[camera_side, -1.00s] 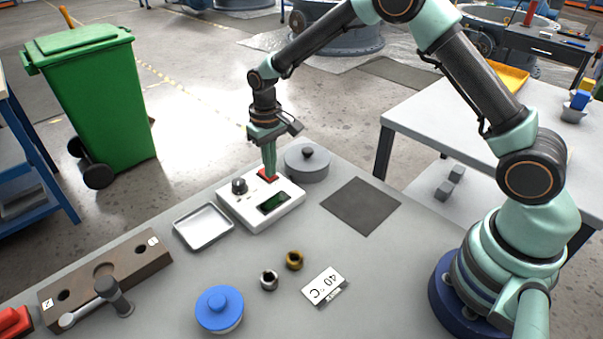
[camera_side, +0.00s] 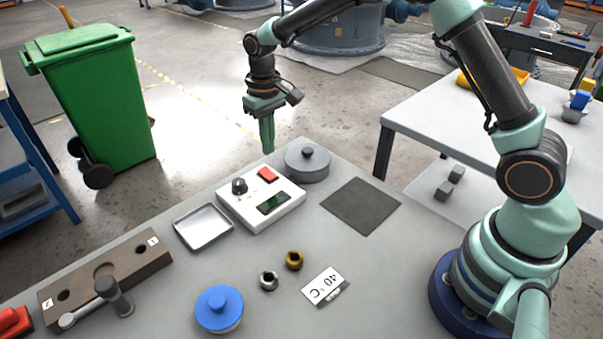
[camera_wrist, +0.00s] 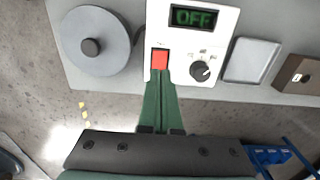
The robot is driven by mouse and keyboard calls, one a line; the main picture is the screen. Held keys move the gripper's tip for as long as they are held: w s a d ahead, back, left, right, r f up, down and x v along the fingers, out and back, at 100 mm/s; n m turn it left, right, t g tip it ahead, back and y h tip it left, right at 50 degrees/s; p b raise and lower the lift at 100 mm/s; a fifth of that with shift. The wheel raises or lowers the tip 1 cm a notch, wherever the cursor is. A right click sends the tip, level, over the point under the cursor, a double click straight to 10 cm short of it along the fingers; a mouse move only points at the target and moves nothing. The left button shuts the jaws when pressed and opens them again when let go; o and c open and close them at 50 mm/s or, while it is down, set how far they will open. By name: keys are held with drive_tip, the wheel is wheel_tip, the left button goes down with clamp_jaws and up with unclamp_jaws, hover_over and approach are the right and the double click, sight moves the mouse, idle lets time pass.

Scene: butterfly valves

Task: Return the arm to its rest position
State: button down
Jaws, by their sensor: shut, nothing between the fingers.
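My gripper (camera_side: 267,150) is shut and empty. In the side view it hangs pointing down, above and apart from the white control box, near the table's far edge. In the wrist view its green fingertips (camera_wrist: 160,82) lie together just below the red button in the picture. The white control box (camera_side: 255,215) carries a red button (camera_side: 268,174), a dark knob (camera_side: 239,186) and a small display. In the wrist view the display (camera_wrist: 194,16) reads OFF.
A grey lidded disc (camera_side: 307,165) stands right of the box, a metal tray (camera_side: 203,226) left. A dark mat (camera_side: 360,205) is bare.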

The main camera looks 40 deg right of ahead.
drive_tip(key=shift+r, duration=0.25)
drive_tip(key=s+d+r+t, duration=0.35)
drive_tip(key=s+r, duration=0.45)
drive_tip(key=r, duration=0.4)
drive_tip(key=s+d+r+t, duration=0.2)
drive_tip(key=s+d, duration=0.1)
drive_tip(key=s, duration=0.9)
drive_tip(key=shift+s, duration=0.15)
drive_tip(key=shift+r, duration=0.1)
